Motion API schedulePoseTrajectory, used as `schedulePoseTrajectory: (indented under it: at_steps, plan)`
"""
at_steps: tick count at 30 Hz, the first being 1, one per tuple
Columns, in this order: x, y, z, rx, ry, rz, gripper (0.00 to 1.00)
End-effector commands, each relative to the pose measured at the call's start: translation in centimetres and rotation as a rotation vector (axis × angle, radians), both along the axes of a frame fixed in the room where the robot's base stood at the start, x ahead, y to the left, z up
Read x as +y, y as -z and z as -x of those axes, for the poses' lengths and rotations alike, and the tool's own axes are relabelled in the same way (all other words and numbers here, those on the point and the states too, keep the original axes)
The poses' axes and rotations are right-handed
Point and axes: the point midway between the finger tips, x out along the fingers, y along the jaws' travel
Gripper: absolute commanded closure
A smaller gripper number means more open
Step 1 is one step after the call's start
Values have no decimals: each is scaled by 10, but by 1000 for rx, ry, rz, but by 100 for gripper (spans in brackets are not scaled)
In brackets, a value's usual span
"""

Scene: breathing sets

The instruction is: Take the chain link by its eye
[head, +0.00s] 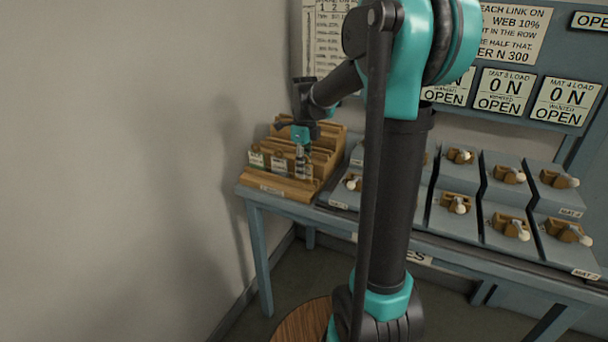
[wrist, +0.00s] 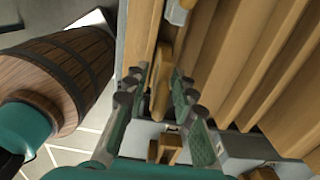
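My gripper (head: 302,160) is over the front of a wooden slotted rack (head: 285,190) at the left end of the bench. In the wrist view my gripper (wrist: 157,82) is open, its two fingers apart. A narrow wooden piece (wrist: 161,85) shows between or beyond the fingertips, with a gap on each side. I cannot tell whether it is the chain link or part of the rack. No eye can be made out. A small pale piece with a yellowish edge (wrist: 180,10) shows at the top of the wrist view.
Stepped grey stands (head: 460,205) holding several wooden blocks with white knobs fill the bench to the right. A bare wall (head: 120,150) is close on the left. A wooden barrel (wrist: 60,70) shows at left in the wrist view. Sign boards hang behind.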

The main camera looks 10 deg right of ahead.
Motion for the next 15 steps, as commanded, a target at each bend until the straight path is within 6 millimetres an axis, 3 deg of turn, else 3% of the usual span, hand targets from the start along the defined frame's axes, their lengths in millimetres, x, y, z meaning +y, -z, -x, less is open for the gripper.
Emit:
schedulePoseTrajectory:
  at_steps: [1, 5, 15]
  plan:
    - [0, 0, 0, 0, 0, 0, 84]
    - [0, 0, 0, 0, 0, 0, 100]
    - [0, 0, 0, 0, 0, 0, 100]
